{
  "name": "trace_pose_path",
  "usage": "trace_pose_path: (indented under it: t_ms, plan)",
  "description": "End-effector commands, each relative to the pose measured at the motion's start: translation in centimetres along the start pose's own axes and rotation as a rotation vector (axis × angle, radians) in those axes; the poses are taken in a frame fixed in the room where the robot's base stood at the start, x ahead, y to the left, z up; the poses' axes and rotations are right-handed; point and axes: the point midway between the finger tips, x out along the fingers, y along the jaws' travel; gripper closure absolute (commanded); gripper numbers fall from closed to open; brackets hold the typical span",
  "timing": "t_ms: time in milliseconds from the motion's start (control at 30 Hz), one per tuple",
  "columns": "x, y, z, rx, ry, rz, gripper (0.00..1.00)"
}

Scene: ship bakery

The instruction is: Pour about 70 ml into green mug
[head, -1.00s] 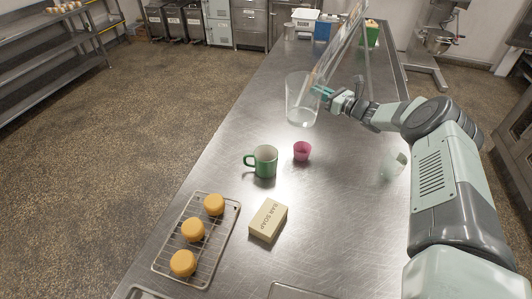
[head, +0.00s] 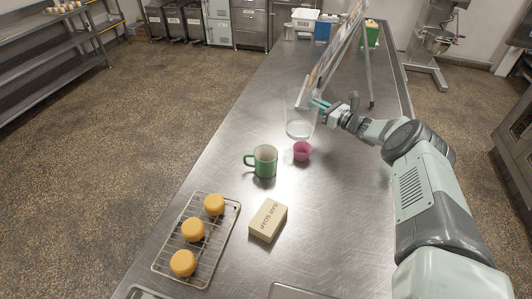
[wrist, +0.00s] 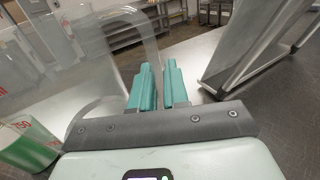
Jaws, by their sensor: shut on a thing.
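The green mug (head: 265,161) stands upright on the steel counter in the head view, its handle to the left. My gripper (head: 320,105) is shut on a clear jug (head: 299,127), holding it at its right side. The jug looks roughly upright, with clear liquid low inside, and appears behind and right of the mug. The wrist view shows my teal fingers (wrist: 158,88) closed at the jug's clear handle (wrist: 150,30). A green-and-white shape with red marks (wrist: 32,145) is at the left there; I cannot tell whether it is the mug.
A soap box (head: 268,221) and a wire rack (head: 164,262) with yellow cakes lie nearer. A leaning board (head: 335,57) stands behind the jug.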

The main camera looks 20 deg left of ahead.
Motion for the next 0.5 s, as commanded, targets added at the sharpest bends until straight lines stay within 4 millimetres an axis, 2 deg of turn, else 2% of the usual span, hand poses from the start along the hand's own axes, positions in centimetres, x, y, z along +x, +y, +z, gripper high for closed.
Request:
trace_pose_path:
  t_ms: [500]
  plan:
    - [-0.1,1.5,3.9,-0.287,-0.003,-0.003,1.0]
